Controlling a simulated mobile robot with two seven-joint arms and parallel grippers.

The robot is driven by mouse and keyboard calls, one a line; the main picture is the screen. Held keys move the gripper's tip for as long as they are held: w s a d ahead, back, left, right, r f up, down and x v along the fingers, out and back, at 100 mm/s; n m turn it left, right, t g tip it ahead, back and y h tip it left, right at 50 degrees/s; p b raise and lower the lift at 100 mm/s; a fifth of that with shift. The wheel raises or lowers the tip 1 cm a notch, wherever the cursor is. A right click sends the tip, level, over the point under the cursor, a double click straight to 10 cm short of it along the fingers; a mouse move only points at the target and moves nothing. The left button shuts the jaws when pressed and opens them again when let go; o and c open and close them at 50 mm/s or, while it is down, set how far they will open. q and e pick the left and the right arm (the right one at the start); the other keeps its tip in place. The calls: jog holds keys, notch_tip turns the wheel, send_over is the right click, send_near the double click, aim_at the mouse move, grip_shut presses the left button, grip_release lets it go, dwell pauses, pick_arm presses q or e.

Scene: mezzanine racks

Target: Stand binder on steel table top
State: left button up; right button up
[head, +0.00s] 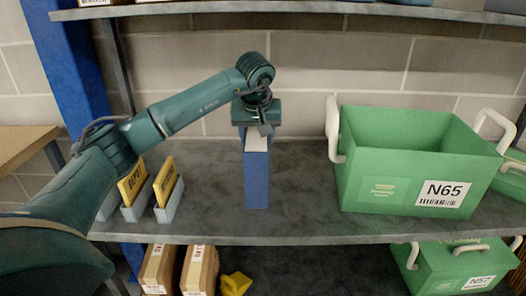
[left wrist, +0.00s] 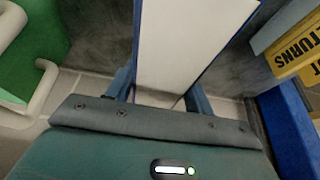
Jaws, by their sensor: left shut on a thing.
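The blue binder (head: 256,180) is upright over the grey rack surface (head: 300,218), in the middle of the head view. Its pale page side shows large in the left wrist view (left wrist: 188,45). My left gripper (head: 258,127) is shut on the binder's upper end, with one finger on each side of it in the left wrist view. The binder's lower end is close to the grey surface; I cannot tell whether it touches. No separate steel table shows; the grey surface looks like metal. My right gripper is not in view.
A green crate (head: 402,190) labelled N65 with white handles stands to the right. Yellow sign cards (head: 133,184) in grey holders stand to the left, near a blue post (head: 78,70). Cartons (head: 198,270) and another green crate (head: 455,268) are below. Grey surface is clear on both sides of the binder.

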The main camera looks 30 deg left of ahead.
pick_arm(q)
jog(key=shift+f, duration=2.15)
jog(key=shift+f, duration=0.2)
jog(key=o, duration=1.6)
jog(key=v, duration=1.2)
jog(key=shift+r, duration=0.15)
